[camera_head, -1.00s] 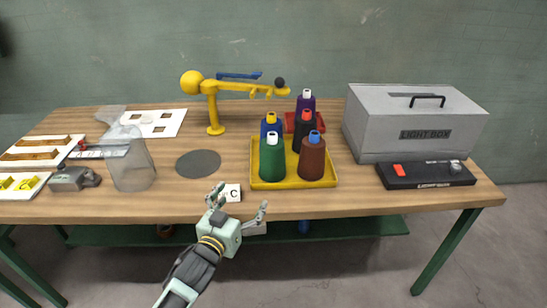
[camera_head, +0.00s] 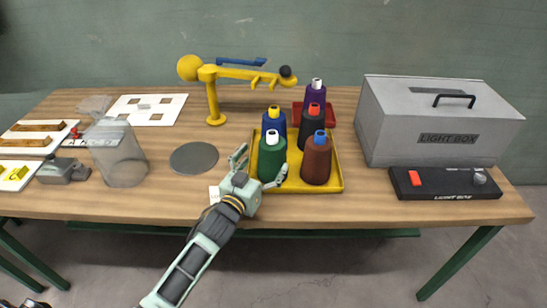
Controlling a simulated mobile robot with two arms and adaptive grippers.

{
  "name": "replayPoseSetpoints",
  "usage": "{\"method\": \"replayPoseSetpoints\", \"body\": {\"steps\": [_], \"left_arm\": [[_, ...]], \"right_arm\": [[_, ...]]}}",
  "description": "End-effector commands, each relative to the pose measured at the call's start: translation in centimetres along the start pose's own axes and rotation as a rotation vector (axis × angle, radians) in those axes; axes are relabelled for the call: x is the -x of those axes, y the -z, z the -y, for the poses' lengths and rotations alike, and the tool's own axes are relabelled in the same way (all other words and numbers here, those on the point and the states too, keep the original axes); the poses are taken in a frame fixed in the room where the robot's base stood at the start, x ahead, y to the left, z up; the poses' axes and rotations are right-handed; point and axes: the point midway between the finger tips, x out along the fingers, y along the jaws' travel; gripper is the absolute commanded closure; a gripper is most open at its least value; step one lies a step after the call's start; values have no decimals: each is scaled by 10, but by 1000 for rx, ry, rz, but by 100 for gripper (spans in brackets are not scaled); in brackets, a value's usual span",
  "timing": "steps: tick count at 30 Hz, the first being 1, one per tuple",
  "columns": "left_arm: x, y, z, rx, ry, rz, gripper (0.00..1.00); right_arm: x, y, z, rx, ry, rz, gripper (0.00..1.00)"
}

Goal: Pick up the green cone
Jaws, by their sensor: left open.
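The green cone (camera_head: 271,159) is a dark green thread cone with a white top, standing upright at the front left of a yellow tray (camera_head: 337,187). My left gripper (camera_head: 262,168) is open just in front and to the left of it, one finger at the cone's left side and the other low in front of it. I cannot tell whether either finger touches it. My right gripper is not in view.
A brown cone (camera_head: 316,160) stands close on the right. Blue (camera_head: 273,121), black (camera_head: 311,124) and purple (camera_head: 316,97) cones stand behind. A grey light box (camera_head: 430,120) is at right. A grey disc (camera_head: 194,158) and clear container (camera_head: 118,155) are at left.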

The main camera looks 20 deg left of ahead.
Motion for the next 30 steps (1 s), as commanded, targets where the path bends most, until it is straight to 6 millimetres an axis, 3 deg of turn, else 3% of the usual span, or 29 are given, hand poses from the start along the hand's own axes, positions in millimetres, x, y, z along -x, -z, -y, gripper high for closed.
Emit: {"method": "replayPoseSetpoints", "body": {"steps": [4, 10, 20, 30], "left_arm": [[-20, 4, -2, 3, 0, -2, 12], [-46, 3, -4, 2, 0, 0, 12], [-52, 2, -4, 1, -1, 0, 13], [-51, 2, -4, 1, 0, 0, 42]], "right_arm": [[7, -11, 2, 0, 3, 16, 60], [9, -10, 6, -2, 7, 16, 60], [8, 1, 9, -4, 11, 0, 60], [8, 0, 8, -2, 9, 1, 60]]}}
